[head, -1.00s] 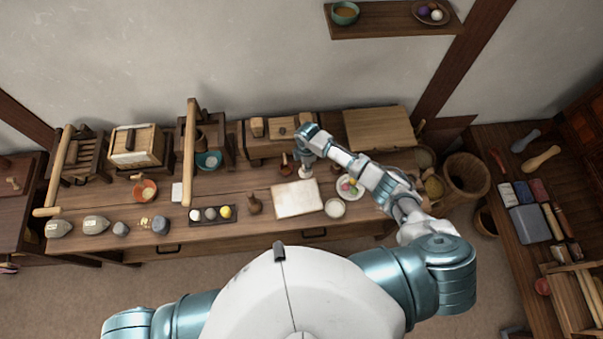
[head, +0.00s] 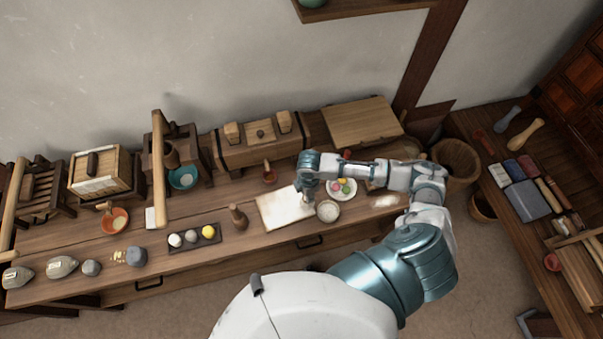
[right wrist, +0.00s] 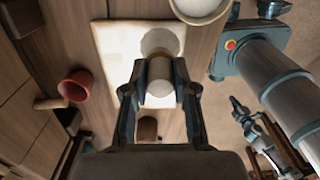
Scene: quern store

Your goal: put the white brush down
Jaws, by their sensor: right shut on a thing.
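My right gripper (head: 306,192) is over the right part of a pale rectangular board (head: 280,212) on the long table. In the right wrist view my right gripper (right wrist: 160,78) is shut on the white brush (right wrist: 161,73), a pale, round-bodied piece between the fingertips. The pale board (right wrist: 112,50) lies behind it there. The brush is mostly hidden by the gripper in the head view. I cannot tell whether its end touches the board. My left gripper is not in view.
A bowl of white stuff (head: 328,211) stands close at the board's right, with a plate of coloured balls (head: 341,188) behind it. A brown wooden stamp (head: 238,217) stands left of the board. A small reddish cup (head: 269,175) is behind it. The board's middle looks clear.

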